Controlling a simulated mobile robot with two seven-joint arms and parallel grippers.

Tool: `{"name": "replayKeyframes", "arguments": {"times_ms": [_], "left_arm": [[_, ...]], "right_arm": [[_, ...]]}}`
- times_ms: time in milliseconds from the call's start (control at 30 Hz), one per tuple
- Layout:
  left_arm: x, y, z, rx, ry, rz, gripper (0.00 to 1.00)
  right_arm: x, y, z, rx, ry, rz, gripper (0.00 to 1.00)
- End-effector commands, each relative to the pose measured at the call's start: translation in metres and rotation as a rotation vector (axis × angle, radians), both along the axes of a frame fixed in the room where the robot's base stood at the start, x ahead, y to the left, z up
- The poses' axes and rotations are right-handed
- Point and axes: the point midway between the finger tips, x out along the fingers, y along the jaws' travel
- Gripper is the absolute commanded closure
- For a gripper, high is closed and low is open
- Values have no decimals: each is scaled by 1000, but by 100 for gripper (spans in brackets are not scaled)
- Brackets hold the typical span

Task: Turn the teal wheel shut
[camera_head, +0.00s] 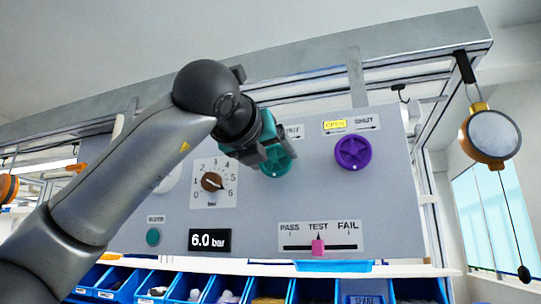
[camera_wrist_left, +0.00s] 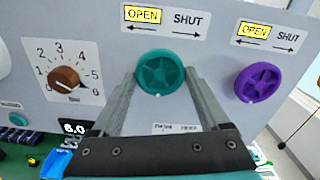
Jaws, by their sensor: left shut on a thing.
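The teal wheel (camera_head: 278,163) is on the grey panel, left of the purple wheel, partly hidden by my left gripper (camera_head: 268,150) in the head view. In the left wrist view the teal wheel (camera_wrist_left: 161,73) sits between the two fingers of my left gripper (camera_wrist_left: 160,78), which is shut on its rim. A small pale mark shows at the wheel's lower edge. Above it, the OPEN label (camera_wrist_left: 142,15) is lit yellow and the SHUT label (camera_wrist_left: 187,21) is plain. My right gripper is not in view.
The purple wheel (camera_head: 353,152) is close on the right. A brown knob (camera_head: 211,182) with a scale, a display reading 6.0 bar (camera_head: 210,240), a green button (camera_head: 153,237) and a pink slider (camera_head: 318,247) at TEST share the panel. Blue bins (camera_head: 180,290) stand below.

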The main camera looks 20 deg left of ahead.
Motion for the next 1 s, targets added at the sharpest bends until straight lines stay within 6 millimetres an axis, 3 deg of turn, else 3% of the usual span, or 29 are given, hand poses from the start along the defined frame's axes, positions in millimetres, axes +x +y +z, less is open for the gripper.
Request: {"name": "replayKeyframes", "arguments": {"times_ms": [167, 567, 1000], "left_arm": [[0, 0, 0, -1, -1, 0, 77], [-1, 0, 1, 94, -5, 0, 77], [-1, 0, 2, 469, -19, 1, 77]], "right_arm": [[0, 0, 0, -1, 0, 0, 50], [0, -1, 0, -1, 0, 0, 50], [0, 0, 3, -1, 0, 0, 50]]}}
